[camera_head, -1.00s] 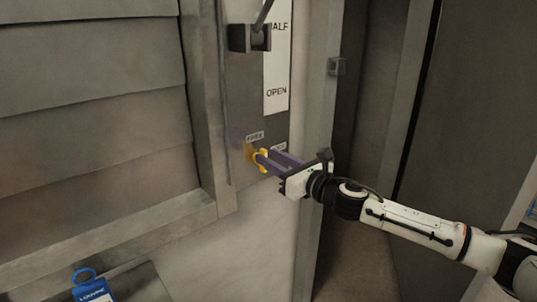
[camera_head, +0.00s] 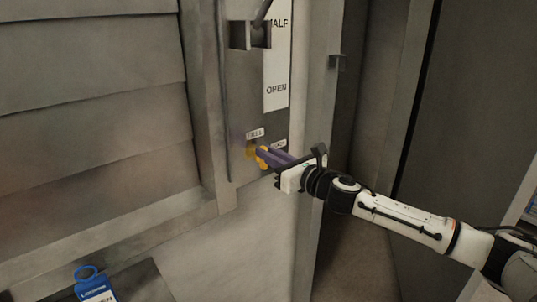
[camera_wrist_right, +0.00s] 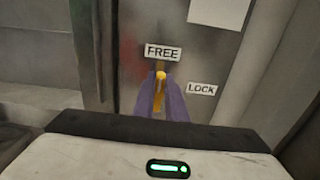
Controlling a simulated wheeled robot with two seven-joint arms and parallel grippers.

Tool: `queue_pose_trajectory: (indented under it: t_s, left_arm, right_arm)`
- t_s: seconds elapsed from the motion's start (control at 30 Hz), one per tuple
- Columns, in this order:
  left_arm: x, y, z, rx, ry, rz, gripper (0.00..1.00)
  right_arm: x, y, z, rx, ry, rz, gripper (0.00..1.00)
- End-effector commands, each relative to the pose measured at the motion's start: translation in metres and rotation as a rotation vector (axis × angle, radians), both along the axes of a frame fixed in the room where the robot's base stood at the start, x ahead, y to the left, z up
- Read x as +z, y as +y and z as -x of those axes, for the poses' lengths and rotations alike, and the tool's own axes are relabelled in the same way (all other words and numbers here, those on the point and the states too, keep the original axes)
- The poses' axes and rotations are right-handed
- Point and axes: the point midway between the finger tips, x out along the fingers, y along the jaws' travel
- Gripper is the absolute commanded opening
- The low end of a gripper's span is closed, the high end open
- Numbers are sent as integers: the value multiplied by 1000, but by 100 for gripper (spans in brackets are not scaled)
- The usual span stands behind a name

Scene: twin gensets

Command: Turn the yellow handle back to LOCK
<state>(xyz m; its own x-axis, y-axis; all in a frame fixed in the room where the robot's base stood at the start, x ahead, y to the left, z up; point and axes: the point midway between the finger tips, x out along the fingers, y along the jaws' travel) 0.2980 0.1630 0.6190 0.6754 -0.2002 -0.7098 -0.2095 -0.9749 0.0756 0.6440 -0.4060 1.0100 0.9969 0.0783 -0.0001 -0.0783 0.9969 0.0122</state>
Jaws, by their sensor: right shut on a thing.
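The yellow handle (camera_head: 262,158) is on the grey panel, below the FREE label (camera_head: 255,134). In the right wrist view the handle (camera_wrist_right: 160,92) stands nearly upright, its top just under the FREE label (camera_wrist_right: 163,52). My left gripper is not in view.
A white strip (camera_head: 276,60) marked HALF and OPEN is above, beside a dark lever bracket (camera_head: 250,36). A slatted grey wall (camera_head: 90,110) is on the left. A blue tag or padlock (camera_head: 92,285) lies at lower left. A dark gap is right of the panel post.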

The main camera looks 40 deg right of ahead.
Motion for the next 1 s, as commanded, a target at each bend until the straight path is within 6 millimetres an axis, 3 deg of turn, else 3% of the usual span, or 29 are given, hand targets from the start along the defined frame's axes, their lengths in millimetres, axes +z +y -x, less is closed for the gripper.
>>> queue_pose_trajectory:
  t_s: [0.37, 1.0]
  left_arm:
    - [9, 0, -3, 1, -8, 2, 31]
    - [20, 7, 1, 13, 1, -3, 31]
  right_arm:
    - [0, -4, 0, -1, 17, -197, 0]
    - [-5, -15, -1, -1, 63, -801, 0]
